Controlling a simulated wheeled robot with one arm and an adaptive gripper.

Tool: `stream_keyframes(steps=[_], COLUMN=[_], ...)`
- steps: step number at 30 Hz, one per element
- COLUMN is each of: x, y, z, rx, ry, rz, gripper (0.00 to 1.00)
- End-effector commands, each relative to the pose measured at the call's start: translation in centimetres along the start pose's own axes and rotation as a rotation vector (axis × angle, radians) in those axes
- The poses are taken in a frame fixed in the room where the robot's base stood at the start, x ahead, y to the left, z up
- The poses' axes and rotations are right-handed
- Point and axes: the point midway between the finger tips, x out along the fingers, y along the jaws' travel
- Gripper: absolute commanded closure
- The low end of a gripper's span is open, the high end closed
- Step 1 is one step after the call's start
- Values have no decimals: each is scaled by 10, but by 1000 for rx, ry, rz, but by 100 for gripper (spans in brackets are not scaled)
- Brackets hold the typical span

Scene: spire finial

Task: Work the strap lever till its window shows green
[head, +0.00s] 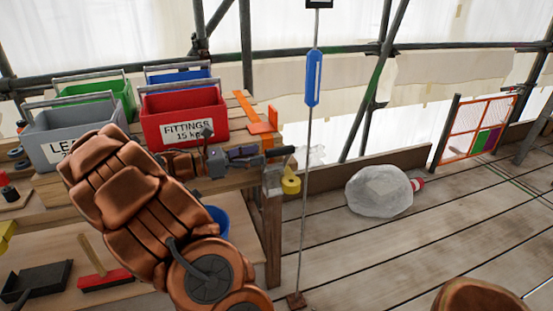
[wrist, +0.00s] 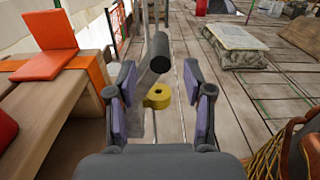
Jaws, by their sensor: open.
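A black cylindrical grip (wrist: 159,52), which looks like the strap lever's handle, sits just beyond and between my fingertips in the wrist view. In the head view the black grip (head: 281,151) is just right of my gripper (head: 252,155), beside the bench's end. My gripper (wrist: 157,98) is open with its purple pads apart and nothing between them. I cannot tell whether it touches the grip. A thin upright line (head: 306,170) with a blue sleeve (head: 313,78) runs down to the floor past the grip. I cannot make out the lever's window or any green in it.
A yellow ring-shaped item (head: 290,185) shows below the grip. The bench (head: 240,185) holds a red fittings bin (head: 185,112), other bins and an orange bracket (head: 262,125). A grey wrapped bundle (head: 380,192) lies on the deck.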

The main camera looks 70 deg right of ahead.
Motion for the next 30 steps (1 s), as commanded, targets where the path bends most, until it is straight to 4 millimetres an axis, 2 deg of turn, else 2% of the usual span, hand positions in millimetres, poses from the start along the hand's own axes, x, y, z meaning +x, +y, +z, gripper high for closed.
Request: stream_keyframes(steps=[1,7,15,21,30], x=[0,12,51,71,77], y=[0,-1,-1,-1,0], z=[-6,-6,-6,-6,-6], rx=[0,1,0,1,1], ry=[0,1,1,1,3], rz=[-1,-4,-3,-1,1], gripper=[48,48,48,48,48])
